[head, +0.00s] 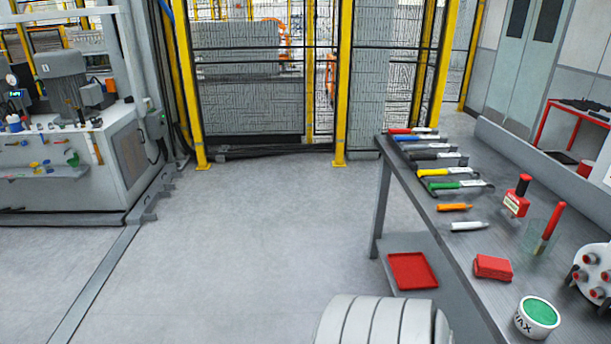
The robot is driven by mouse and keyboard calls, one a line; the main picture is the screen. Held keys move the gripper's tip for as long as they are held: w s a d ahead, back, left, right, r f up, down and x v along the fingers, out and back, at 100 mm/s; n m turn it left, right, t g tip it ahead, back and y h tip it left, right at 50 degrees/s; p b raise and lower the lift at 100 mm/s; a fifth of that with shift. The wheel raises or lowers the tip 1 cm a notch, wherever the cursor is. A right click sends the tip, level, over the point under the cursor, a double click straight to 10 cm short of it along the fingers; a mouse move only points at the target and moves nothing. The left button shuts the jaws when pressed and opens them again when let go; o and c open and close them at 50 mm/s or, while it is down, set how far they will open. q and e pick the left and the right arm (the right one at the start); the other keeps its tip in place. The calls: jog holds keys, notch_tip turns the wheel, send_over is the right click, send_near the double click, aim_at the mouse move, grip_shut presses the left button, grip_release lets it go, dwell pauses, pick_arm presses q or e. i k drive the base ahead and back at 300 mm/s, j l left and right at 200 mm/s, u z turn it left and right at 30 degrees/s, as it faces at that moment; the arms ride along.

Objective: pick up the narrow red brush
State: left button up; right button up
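A slim red-handled brush (553,223) stands tilted in a clear glass jar (535,240) on the right-hand workbench, with its pale tip down inside the glass. Another red-handled tool (400,131) lies flat at the far end of the bench, first in a row of tools; its head is too small to make out. The row continues with blue (410,138), black (425,155), yellow (432,172) and green (445,185) handled tools. Neither of my grippers is in view.
A red tray (412,271) lies below. The floor left is clear.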

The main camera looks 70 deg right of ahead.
aim_at(560, 207)
jog(key=z, duration=3.65)
jog(key=j+z, duration=0.15)
jog(key=j, duration=0.35)
